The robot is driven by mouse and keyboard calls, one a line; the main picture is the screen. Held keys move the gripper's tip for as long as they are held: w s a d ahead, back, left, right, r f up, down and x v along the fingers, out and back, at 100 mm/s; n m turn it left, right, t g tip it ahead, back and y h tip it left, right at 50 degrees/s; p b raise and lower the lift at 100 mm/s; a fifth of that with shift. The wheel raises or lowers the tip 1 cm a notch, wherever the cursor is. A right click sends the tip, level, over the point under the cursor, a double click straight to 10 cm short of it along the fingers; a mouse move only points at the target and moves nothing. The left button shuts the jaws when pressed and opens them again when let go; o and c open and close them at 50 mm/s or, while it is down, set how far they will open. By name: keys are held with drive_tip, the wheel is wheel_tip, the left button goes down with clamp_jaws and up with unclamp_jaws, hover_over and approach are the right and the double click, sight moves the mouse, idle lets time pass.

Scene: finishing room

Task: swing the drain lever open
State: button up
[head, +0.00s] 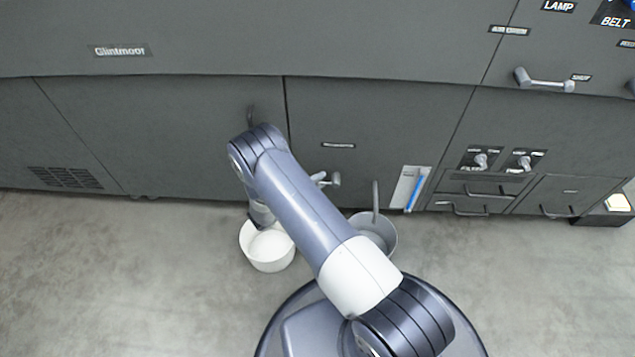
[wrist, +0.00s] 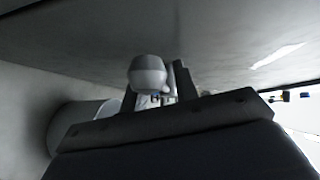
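The drain lever (head: 334,180) is a short grey handle low on the dark machine front, below a small label too small to read. My arm partly covers it in the head view. In the wrist view a rounded light-grey knob (wrist: 147,75), which looks like the lever's end, stands at my gripper (wrist: 156,92). The dark fingers show apart, with a gap between them. The knob overlaps the left finger in that view, and I cannot tell whether they touch. In the head view my gripper is hidden behind my arm.
A white bucket (head: 268,248) and a grey bucket (head: 381,232) with a thin upright pipe stand on the floor before the machine. A blue-marked gauge (head: 415,190) and drawers are to the right. Floor at left is clear.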

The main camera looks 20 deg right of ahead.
clamp_jaws()
drive_tip(key=shift+r, duration=0.1)
idle(0.4)
